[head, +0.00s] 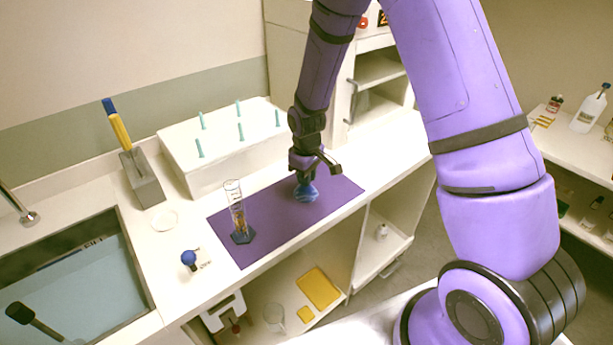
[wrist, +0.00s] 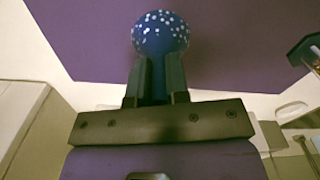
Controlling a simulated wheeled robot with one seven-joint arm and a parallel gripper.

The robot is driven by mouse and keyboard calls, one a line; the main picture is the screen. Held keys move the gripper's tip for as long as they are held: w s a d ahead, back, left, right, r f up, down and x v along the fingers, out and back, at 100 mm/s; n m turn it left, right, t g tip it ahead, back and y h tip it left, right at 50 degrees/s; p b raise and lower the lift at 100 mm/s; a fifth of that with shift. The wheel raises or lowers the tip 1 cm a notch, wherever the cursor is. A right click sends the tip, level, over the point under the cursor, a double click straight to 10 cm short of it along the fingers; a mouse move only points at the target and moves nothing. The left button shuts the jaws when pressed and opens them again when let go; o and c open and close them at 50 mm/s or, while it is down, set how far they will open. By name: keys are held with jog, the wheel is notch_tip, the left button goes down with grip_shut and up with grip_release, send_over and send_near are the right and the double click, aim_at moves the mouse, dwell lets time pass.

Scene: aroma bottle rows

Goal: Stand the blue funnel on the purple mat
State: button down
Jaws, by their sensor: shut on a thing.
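The blue funnel (head: 306,193) is below my gripper (head: 303,178), over the right part of the purple mat (head: 268,222). It is blue with white marks. In the wrist view the funnel (wrist: 160,35) shows as a round blue end with white specks, beyond the fingertips of my gripper (wrist: 160,72). My gripper is shut on it. The purple mat (wrist: 240,35) lies behind it in that view. I cannot tell whether the funnel touches the mat.
A glass cylinder (head: 236,205) with a dark blue foot stands on the mat's left part. A white pegged box (head: 220,150) is behind the mat. A grey holder (head: 143,180), a blue-topped item (head: 188,258) and a sink (head: 80,285) are left. Mat between cylinder and funnel is clear.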

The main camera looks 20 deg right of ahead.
jog(key=c, duration=1.1)
grip_release()
notch_tip(320, 180, up, 12)
jog(key=shift+r, duration=0.15)
jog(key=s+d+r+m+t, duration=0.1)
jog(key=s+d+r+m, duration=0.1)
jog(key=s+r, duration=0.5)
jog(key=s+d+r+m+t, duration=0.15)
jog(key=s+r, duration=0.25)
jog(key=r, duration=0.6)
jog(key=s+d+r+m+t, duration=0.1)
jog(key=s+r, duration=0.2)
jog(key=s, duration=0.6)
jog(key=s+d+r+m+t, duration=0.1)
jog(key=s+r, duration=0.3)
jog(key=s, duration=0.5)
jog(key=shift+s+d+m+t, duration=0.15)
jog(key=shift+d+m+t, duration=0.2)
jog(key=shift+d+m, duration=0.35)
jog(key=shift+a, duration=0.1)
